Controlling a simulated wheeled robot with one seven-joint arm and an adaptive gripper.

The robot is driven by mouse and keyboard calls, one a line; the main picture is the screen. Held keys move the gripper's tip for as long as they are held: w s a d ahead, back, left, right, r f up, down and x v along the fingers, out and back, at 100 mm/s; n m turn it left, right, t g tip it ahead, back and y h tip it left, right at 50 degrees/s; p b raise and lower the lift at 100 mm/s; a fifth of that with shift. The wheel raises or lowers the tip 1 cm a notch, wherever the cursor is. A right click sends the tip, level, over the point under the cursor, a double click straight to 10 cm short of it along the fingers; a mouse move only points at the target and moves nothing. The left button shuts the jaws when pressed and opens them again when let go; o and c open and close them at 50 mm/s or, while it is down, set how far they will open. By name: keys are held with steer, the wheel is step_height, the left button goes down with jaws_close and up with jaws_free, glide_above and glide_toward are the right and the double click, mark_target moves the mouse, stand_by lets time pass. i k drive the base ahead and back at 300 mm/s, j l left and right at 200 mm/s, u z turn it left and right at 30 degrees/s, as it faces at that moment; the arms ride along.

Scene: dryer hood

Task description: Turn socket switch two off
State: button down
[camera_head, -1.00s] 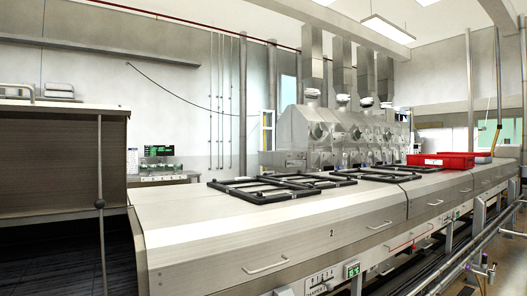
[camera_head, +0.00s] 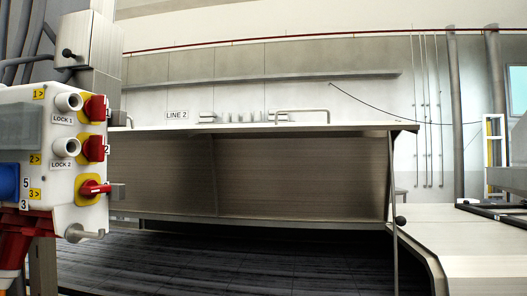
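A white socket box (camera_head: 52,215) stands at the left edge of the head view, partly cut off. Its right side carries a column of red rotary switches on yellow plates. Switch two (camera_head: 94,148) is the middle one, beside the "LOCK 2" knob (camera_head: 66,147), with a "2" label near it. I see it nearly edge-on, so I cannot tell its position. Switch one (camera_head: 95,108) is above it, and the lowest switch (camera_head: 95,188), by the "3" label, is below it. My gripper is not in view.
A metal housing (camera_head: 460,240) with black frames stands at the right. Pipes and a metal column (camera_head: 95,55) rise behind the box.

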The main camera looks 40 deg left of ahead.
mark_target(93, 147)
steer(key=u, duration=1.85)
